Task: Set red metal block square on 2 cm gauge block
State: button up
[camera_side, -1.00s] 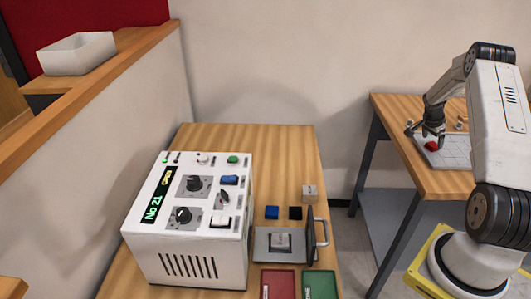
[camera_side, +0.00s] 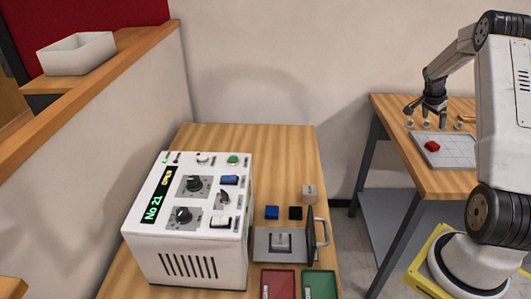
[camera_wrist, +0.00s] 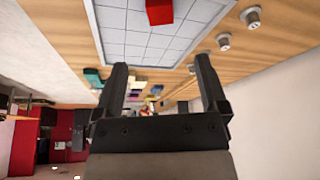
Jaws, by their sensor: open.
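The red metal block (camera_side: 432,146) rests on the grey gridded plate (camera_side: 458,151) on the right-hand table. The red block also shows at the top edge of the wrist view (camera_wrist: 159,11), partly cut off, on the plate (camera_wrist: 121,36). My gripper (camera_side: 425,117) is above and behind the block, apart from it. In the wrist view my gripper (camera_wrist: 161,68) has its two fingers wide apart with nothing between them. I cannot make out a gauge block, nor whether one lies under the red block.
Several small pale round pieces (camera_side: 427,124) stand along the plate's far edge; two show clearly in the wrist view (camera_wrist: 224,41).

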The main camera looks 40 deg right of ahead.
dwell(0.4)
jog(key=w+a+r+n+t+y, duration=0.15)
jog(key=w+a+n, duration=0.4)
jog(key=a, duration=0.75)
jog(key=w+a+r+n+t, duration=0.15)
jog(key=w+a+n, duration=0.4)
jog(key=a, duration=0.75)
jog(key=s+a+n+y, duration=0.1)
jog(key=s+a+n, duration=0.2)
jog(key=a, duration=0.5)
jog(key=s+a+n+t, duration=0.1)
jog(key=a+n, duration=0.3)
jog(key=a, duration=0.5)
jog(key=s+a+n+y, duration=0.1)
jog(key=s+a+n, duration=0.3)
jog(key=a, duration=0.5)
jog(key=shift+s+f+n+y, duration=0.3)
jog(key=shift+s+f+y, duration=0.05)
jog(key=shift+f, duration=0.05)
jog(key=shift+o, duration=0.5)
